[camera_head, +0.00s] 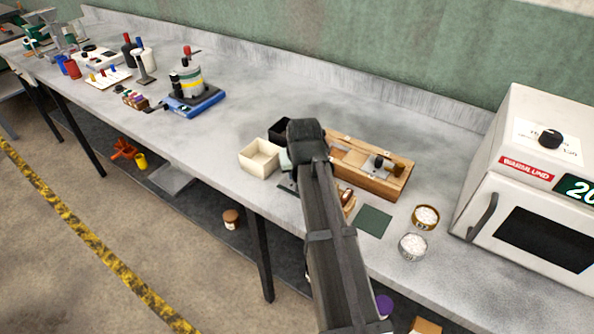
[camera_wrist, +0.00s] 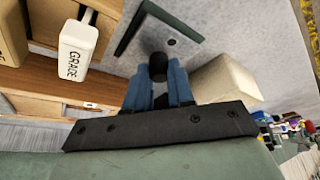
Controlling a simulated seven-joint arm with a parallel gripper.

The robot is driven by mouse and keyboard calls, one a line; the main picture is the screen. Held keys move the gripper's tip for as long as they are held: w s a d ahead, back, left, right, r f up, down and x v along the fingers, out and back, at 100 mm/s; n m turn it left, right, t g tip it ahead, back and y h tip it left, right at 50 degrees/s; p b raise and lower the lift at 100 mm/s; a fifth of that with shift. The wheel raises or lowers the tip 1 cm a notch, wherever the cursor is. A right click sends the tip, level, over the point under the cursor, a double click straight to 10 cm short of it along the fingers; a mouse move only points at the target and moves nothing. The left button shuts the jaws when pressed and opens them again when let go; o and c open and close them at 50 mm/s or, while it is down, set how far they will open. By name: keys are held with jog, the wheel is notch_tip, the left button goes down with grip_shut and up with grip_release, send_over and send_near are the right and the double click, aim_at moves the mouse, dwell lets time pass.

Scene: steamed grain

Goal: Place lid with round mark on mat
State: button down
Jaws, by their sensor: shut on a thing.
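In the wrist view, my gripper (camera_wrist: 160,84) has its blue fingers shut on a black knob (camera_wrist: 158,65). The knob stands over a flat grey plate, which looks like the lid (camera_wrist: 190,25), with a small dark round mark (camera_wrist: 172,42) beside the knob. My arm hides the fingers and lid there.
A wooden box (camera_head: 372,187) stands behind the bare mat; a white block marked GRADE (camera_wrist: 78,42) is near it in the wrist view. Two grain tins (camera_head: 426,226) (camera_head: 412,254) and a white oven (camera_head: 520,190) stand right.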

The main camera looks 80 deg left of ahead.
jog(key=shift+f, duration=0.15)
jog(key=c, duration=1)
grip_release()
jog(key=v, duration=1.2)
jog(key=shift+o, duration=0.3)
